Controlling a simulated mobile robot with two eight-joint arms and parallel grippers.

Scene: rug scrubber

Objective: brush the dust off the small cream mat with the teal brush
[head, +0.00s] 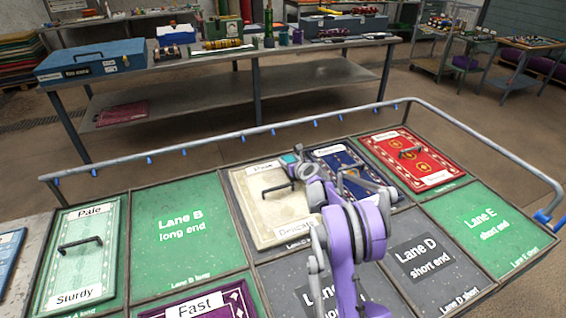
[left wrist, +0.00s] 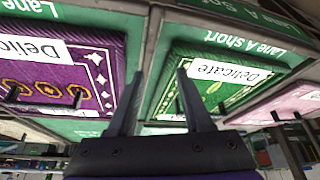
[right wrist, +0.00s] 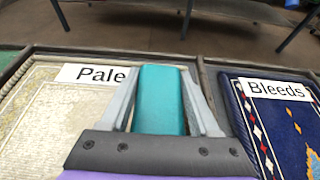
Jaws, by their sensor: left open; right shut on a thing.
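The cream mat (head: 262,218) lies in a framed bay at the middle of the bench in the head view. It has labels "Pale" and "Delicate" and a dark handle. Its corner also shows in the right wrist view (right wrist: 40,115). I cannot make out dust on it. My right gripper (head: 296,166) is shut on the teal brush (right wrist: 160,95), near the mat's far right edge. Whether the brush touches the mat cannot be told. My left gripper (left wrist: 157,95) is open and empty, seen only in the left wrist view, near a green mat (left wrist: 215,85) labelled "Delicate".
A blue mat (head: 338,165) labelled "Bleeds" (right wrist: 275,88) lies right of the cream mat, then a red mat (head: 410,160). A pale green mat (head: 78,262) and a purple mat (head: 205,302) lie left and nearer. A grey rail (head: 230,140) runs along the far edge. Lane B (head: 185,225) is bare.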

